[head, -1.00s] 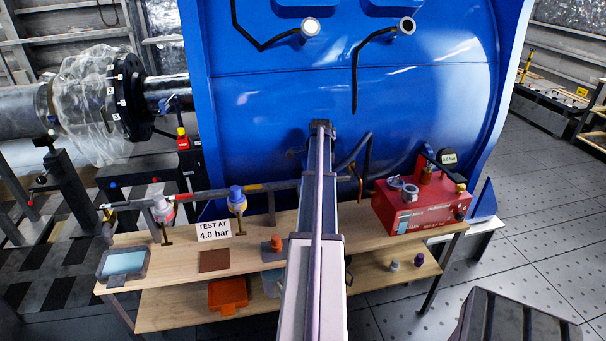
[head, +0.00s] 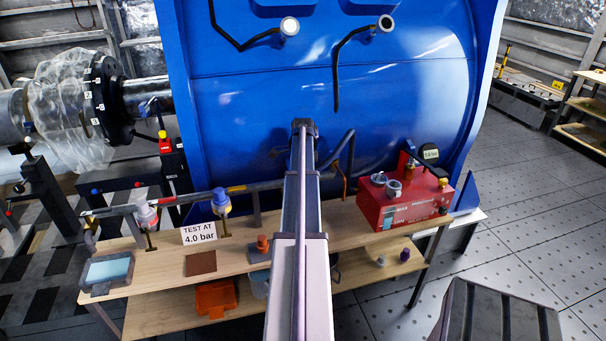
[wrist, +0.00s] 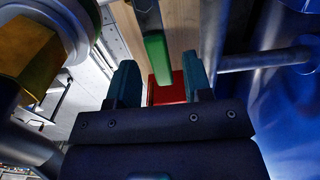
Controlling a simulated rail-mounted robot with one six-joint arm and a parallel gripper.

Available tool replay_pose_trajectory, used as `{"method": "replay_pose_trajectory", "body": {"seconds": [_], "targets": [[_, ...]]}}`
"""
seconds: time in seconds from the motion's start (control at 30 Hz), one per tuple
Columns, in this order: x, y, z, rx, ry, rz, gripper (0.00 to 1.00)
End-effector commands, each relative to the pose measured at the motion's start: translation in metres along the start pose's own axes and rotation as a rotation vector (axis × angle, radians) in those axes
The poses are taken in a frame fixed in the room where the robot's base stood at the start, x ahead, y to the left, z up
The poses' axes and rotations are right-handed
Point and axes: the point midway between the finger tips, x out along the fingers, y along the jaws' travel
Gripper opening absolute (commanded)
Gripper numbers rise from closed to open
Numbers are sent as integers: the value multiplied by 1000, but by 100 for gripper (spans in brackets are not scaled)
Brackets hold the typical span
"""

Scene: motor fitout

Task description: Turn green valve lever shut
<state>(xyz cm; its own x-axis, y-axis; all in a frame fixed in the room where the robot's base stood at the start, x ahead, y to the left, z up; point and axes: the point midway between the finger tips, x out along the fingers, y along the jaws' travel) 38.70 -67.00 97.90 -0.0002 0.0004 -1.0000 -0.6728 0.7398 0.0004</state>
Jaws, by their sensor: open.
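The green valve lever (wrist: 157,58) shows in the wrist view, with its green end pointing down from a grey shank at the top. My gripper (wrist: 160,85) is open, its two teal fingers spread left and right of the lever's end. The lever's tip lies between the fingers in the picture, with a gap on both sides; I cannot tell whether it is at their depth. In the head view the lever cannot be made out, and my arm hides that area and the gripper.
A brass fitting (wrist: 30,50) is close on the left in the wrist view, with a metal pipe (wrist: 265,60) and blue casing right. In the head view, a red pump unit (head: 405,208) with a gauge (head: 429,153) and a "TEST AT 4.0 bar" sign (head: 199,233) stand on the bench (head: 160,262).

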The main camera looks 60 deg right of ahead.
Motion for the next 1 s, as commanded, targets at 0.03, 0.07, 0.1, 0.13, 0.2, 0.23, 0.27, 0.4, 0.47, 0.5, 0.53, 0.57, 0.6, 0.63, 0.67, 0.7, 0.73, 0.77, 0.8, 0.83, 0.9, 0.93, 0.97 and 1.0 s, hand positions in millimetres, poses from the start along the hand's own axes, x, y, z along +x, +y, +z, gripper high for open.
{"method": "replay_pose_trajectory", "body": {"seconds": [0.03, 0.07, 0.1, 0.13, 0.2, 0.23, 0.27, 0.4, 0.47, 0.5, 0.53, 0.57, 0.6, 0.63, 0.67, 0.7, 0.73, 0.77, 0.8, 0.83, 0.9, 0.93, 0.97, 1.0], "targets": [[-4, 0, 0, 0, 0, 0, 46], [-7, 0, 0, 0, 0, 0, 46], [-12, 0, 0, 0, 0, 0, 46], [-17, 0, 0, 0, 0, 0, 46], [-31, 0, 0, 0, 0, 0, 46], [-38, 0, 0, 0, 0, 0, 46], [-46, 0, 0, 0, 0, 0, 46], [-82, 0, 0, 0, 0, 0, 46], [-95, 0, 0, 0, 0, 0, 46], [-102, 0, 0, 0, 0, 0, 46], [-105, 0, 0, 0, 0, 0, 46], [-108, 0, 0, 0, 0, 0, 46], [-110, 0, 0, 0, 0, 0, 46], [-111, 0, 0, 0, 0, 0, 46], [-111, 0, 0, 0, 0, 0, 46], [-110, 0, 0, 0, 0, 0, 46], [-109, 0, 0, 0, 0, 0, 46], [-108, 0, 0, 0, 0, 0, 46], [-108, 0, 0, 0, 0, 0, 46], [-108, 0, 0, 0, 0, 0, 46], [-107, 0, 0, 0, 0, 0, 46], [-107, 0, 0, 0, 0, 0, 46], [-107, 0, 0, 0, 0, 0, 46], [-107, 0, 0, 0, 0, 0, 46]]}}
